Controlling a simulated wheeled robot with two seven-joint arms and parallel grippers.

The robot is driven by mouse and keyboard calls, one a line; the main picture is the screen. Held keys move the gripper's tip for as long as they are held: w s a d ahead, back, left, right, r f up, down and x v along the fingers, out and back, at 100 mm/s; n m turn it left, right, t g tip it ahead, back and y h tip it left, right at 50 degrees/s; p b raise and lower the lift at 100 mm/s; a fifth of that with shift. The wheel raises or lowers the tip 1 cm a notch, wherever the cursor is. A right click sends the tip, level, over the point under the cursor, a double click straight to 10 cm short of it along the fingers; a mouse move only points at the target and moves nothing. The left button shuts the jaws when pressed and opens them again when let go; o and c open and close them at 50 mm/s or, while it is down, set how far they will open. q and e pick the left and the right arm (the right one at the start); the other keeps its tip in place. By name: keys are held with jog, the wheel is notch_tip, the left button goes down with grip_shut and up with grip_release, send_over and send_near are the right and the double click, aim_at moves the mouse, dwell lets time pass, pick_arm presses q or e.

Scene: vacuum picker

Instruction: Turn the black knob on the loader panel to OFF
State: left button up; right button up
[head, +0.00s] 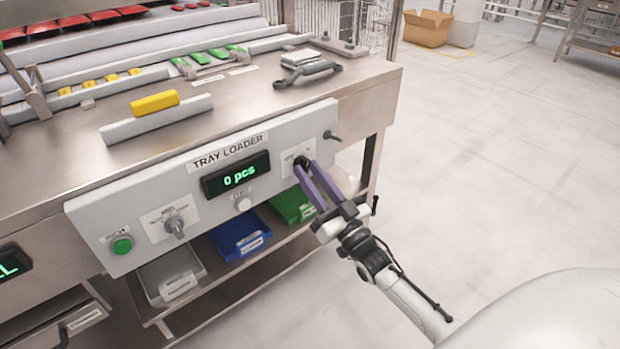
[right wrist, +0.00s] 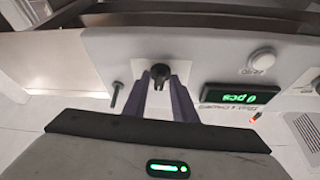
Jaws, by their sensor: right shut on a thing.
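The black knob (right wrist: 160,73) sits on a white label plate on the loader panel (head: 82,221), right of the green "0 pcs" display. In the head view it is mostly hidden behind my fingertips. My right gripper (head: 304,164) reaches the panel from the front right, with its two purple fingers around the knob. In the right wrist view the fingers (right wrist: 162,80) stand on either side of the knob and are shut on it. The lettering on the knob's plate is too small to read. My left gripper is not in view.
A grey selector knob (head: 175,226) and a green button (head: 122,245) are on the panel's left part. A white button (head: 242,203) is under the display (head: 237,176). A small dark lever (head: 333,136) sticks out at the panel's right end. Blue (head: 240,238) and green bins (head: 293,205) stand below.

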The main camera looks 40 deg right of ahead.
jog(key=n+y, duration=0.1)
jog(key=n, duration=0.2)
jog(key=n+y, duration=0.2)
jog(key=shift+d+n, duration=0.2)
jog(key=shift+n, duration=0.2)
jog(key=n+y, duration=0.1)
jog(key=n, duration=0.1)
jog(key=n+g+y, duration=0.1)
jog(key=n, duration=0.2)
jog(key=shift+d+y, duration=0.2)
jog(key=shift+y, duration=0.1)
jog(key=shift+r+n+g+y, duration=0.1)
jog(key=shift+n+g+y, duration=0.55)
jog(key=shift+n, duration=1.25)
jog(key=shift+d, duration=0.1)
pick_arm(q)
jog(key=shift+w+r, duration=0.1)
pick_arm(e)
jog(key=shift+n+g, duration=0.25)
jog(key=shift+n, duration=0.15)
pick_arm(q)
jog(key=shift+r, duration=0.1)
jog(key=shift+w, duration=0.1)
pick_arm(e)
jog(key=o, duration=0.7)
jog(key=shift+o, duration=0.2)
